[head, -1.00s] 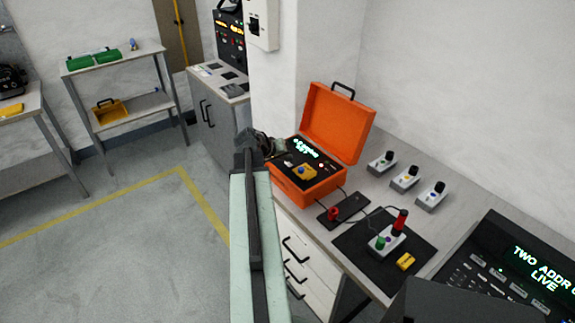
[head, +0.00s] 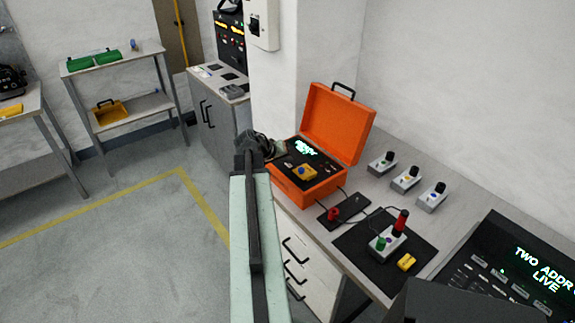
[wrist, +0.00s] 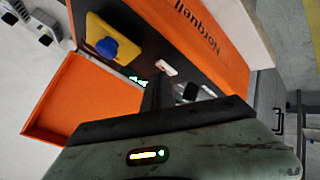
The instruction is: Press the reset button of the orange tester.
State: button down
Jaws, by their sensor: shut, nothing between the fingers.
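The orange tester (head: 337,122) is an open case on the bench, its lid raised. Its dark panel carries a yellow block (head: 304,172) with a blue knob and a lit green display (head: 306,148), too small to read. In the wrist view the tester (wrist: 80,103) shows the yellow block (wrist: 112,38) with its blue knob (wrist: 106,47) and a small white piece with a reddish mark (wrist: 166,68). I cannot tell which part is the reset button. My gripper (head: 274,147) is shut and empty over the panel's left side; its fingers (wrist: 152,96) hide part of the panel. Contact is unclear.
Right of the tester, several grey switch boxes (head: 406,179) stand along the wall. A dark console (head: 500,265) is at lower right. Open floor lies left.

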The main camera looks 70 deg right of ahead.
jog(key=shift+r+p, duration=0.6)
jog(key=shift+r, duration=0.1)
notch_tip(320, 180, up, 5)
jog(key=p, duration=0.5)
dwell(0.5)
